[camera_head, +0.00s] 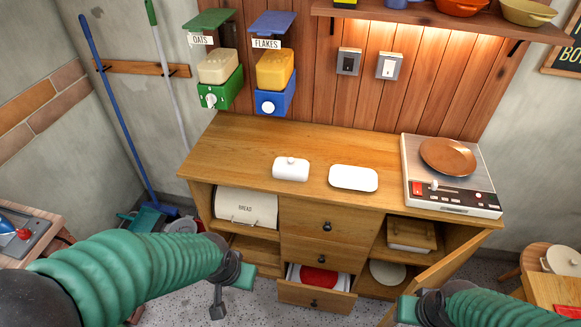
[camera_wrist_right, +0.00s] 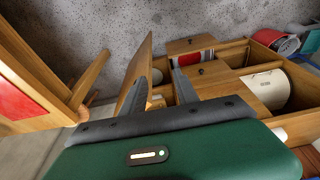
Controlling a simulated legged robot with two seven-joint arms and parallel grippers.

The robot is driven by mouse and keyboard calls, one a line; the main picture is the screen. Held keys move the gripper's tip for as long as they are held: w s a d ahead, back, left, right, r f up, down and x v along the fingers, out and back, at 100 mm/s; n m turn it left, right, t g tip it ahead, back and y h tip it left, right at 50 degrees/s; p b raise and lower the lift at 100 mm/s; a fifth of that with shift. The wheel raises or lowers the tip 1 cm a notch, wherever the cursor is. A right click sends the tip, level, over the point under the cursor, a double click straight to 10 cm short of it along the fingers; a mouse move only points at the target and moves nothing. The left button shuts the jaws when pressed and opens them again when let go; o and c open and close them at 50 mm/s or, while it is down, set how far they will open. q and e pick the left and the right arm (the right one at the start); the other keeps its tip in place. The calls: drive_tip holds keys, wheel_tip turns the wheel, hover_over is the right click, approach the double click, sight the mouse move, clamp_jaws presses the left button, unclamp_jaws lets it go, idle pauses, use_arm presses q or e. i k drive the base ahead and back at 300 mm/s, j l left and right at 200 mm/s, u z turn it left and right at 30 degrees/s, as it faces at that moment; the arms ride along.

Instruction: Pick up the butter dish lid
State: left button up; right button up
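My left gripper (camera_head: 225,291) hangs in front of the cabinet, nearer to me and lower in the picture than the lid, touching neither. Its finger spread is unclear. My right gripper (camera_head: 407,309) is at the bottom edge near the open cabinet door, mostly cut off.
The counter (camera_head: 240,150) is clear around the lid. A scale with a copper plate (camera_head: 447,157) stands at right. Oats (camera_head: 217,68) and flakes (camera_head: 275,70) dispensers hang above. A lower drawer (camera_head: 316,297) and the right cabinet door (camera_head: 440,262) stand open.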

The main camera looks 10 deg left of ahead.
sight(290, 168)
drive_tip(key=i+j+u, duration=0.45)
drive_tip(key=u, duration=0.25)
drive_tip(key=i+j+u, duration=0.1)
drive_tip(key=i+u, duration=0.3)
drive_tip(key=k, duration=0.05)
